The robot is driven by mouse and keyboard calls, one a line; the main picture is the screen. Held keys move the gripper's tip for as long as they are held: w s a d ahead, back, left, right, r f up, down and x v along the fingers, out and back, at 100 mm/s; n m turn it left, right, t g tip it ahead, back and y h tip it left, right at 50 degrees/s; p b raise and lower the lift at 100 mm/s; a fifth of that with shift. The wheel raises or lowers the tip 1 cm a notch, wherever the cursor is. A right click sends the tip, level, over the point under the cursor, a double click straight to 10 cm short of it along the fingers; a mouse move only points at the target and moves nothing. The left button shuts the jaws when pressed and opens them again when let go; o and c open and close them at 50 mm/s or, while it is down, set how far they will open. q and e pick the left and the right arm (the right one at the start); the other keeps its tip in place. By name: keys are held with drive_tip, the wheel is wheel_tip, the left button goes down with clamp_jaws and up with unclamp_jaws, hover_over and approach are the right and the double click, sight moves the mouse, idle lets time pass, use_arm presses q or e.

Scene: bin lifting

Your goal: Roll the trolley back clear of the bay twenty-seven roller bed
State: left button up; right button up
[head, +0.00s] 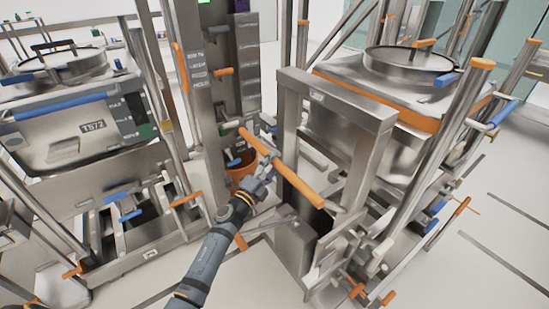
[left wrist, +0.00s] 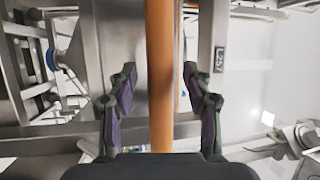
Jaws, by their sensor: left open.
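The trolley is a steel frame (head: 340,106) with an orange push bar (head: 283,170) slanting across its front. A lidded steel bin (head: 385,75) with an orange rim shows just behind the frame. My left gripper (head: 268,172) is at the middle of the push bar. In the left wrist view the bar (left wrist: 160,75) runs upright between the two fingers of the open left gripper (left wrist: 160,88), with a gap on each side. My right gripper is in neither view. I cannot tell which part is the bay twenty-seven roller bed.
A second steel bin (head: 65,130) marked 1572, with blue handles, stands on a frame at left. Clear pale floor (head: 480,260) lies at lower right.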

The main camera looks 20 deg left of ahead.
use_arm(q)
drive_tip(key=shift+x, duration=1.05)
drive_tip(key=shift+d, duration=0.1)
clamp_jaws()
